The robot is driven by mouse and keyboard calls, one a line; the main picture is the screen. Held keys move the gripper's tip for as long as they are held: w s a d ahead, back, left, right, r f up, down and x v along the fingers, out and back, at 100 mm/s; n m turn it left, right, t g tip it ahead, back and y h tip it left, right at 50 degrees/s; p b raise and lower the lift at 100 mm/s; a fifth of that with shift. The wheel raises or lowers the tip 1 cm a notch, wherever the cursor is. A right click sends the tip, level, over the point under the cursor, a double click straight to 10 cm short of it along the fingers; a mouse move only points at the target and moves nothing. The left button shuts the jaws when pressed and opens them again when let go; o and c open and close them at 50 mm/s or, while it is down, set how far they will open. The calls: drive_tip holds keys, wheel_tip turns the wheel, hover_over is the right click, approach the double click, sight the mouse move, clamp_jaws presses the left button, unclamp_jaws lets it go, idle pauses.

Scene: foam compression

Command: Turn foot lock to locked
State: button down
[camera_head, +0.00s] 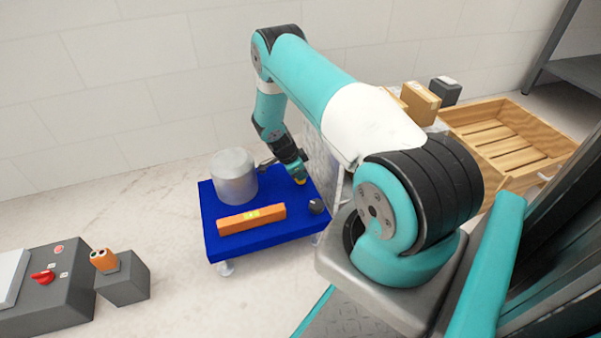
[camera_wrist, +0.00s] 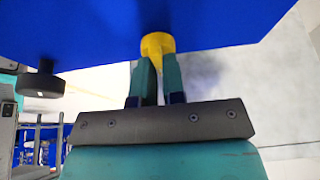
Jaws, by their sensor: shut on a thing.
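My gripper (camera_head: 298,176) points down at the right part of a blue platform (camera_head: 285,228) on small feet. In the wrist view my gripper (camera_wrist: 157,62) is shut on a yellow knob (camera_wrist: 157,42), one finger on each side, against the blue surface. A bit of the yellow knob (camera_head: 301,182) also shows in the head view. A black knob (camera_head: 317,206) stands on the platform near its right edge; it shows in the wrist view (camera_wrist: 40,83), apart from my fingers. Which knob is the foot lock, and its marked position, I cannot tell.
A grey control box with a red knob (camera_head: 43,276) and a small grey block (camera_head: 124,281) stand left. A wooden crate (camera_head: 510,140) stands right. Floor between is clear.

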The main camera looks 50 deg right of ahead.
drive_tip(key=shift+s+d+f, duration=0.1)
drive_tip(key=shift+s+f, duration=0.05)
drive_tip(key=shift+s, duration=0.15)
drive_tip(key=c, duration=1.3)
unclamp_jaws()
drive_tip(key=shift+o, duration=0.5)
drive_tip(key=shift+w, duration=0.1)
wheel_tip(320, 180, up, 20)
drive_tip(key=p, duration=0.8)
drive_tip(key=shift+p, duration=0.4)
